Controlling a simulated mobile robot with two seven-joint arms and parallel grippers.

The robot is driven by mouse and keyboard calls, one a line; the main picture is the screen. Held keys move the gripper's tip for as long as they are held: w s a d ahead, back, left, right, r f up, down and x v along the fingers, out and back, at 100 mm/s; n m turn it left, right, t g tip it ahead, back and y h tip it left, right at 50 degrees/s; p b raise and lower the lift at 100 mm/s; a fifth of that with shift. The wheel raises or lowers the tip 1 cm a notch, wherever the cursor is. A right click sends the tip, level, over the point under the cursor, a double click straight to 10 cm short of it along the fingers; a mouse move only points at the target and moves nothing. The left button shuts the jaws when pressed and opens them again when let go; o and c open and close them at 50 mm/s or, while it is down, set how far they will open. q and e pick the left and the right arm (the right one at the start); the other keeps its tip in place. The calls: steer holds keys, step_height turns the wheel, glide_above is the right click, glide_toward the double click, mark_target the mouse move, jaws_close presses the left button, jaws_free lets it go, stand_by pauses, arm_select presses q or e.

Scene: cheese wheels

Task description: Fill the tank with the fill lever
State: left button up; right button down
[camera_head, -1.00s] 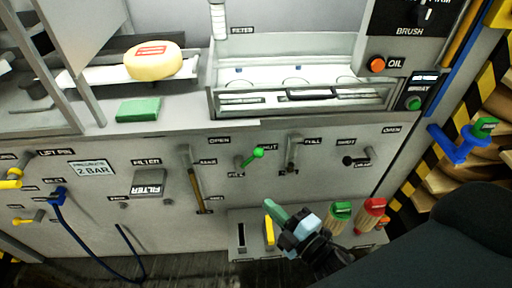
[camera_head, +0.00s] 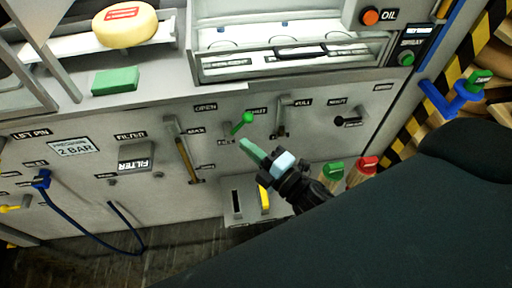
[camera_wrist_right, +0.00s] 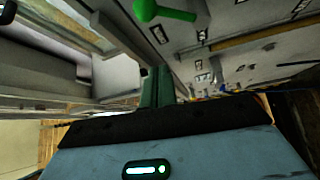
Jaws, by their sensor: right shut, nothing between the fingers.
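The green fill lever (camera_head: 243,121) sticks out from the grey machine front, between labels that seem to read SHUT and FILL. It also shows in the wrist view (camera_wrist_right: 165,12), large at the top edge. My right gripper (camera_head: 251,149) is shut and empty, its green fingertips just below the lever, apparently apart from it. Its fingertips show in the wrist view (camera_wrist_right: 157,85) at the centre. A slanting sight gauge (camera_head: 184,152) with a MAX label is left of the lever; its level is too small to read. My left gripper is out of view.
A grey handle (camera_head: 282,118) and a black-knobbed lever (camera_head: 343,121) are right of the fill lever. A slotted box with a yellow handle (camera_head: 264,199) is below. Green-topped (camera_head: 332,174) and red-topped (camera_head: 363,169) brushes stand beside my right wrist. A cheese wheel (camera_head: 125,25) lies upper left.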

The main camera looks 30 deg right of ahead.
mark_target(230, 131)
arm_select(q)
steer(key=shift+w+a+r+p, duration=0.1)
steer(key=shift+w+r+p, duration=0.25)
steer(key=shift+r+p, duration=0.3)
arm_select(e)
steer(key=w+d, duration=0.1)
steer(key=w, duration=0.5)
steer(key=shift+w+d, duration=0.25)
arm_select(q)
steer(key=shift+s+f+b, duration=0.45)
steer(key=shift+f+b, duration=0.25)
arm_select(e)
steer(key=shift+s+d+f+m+t, duration=0.1)
steer(key=shift+d+f+m+t, duration=0.05)
steer(key=shift+d+m+t, duration=0.15)
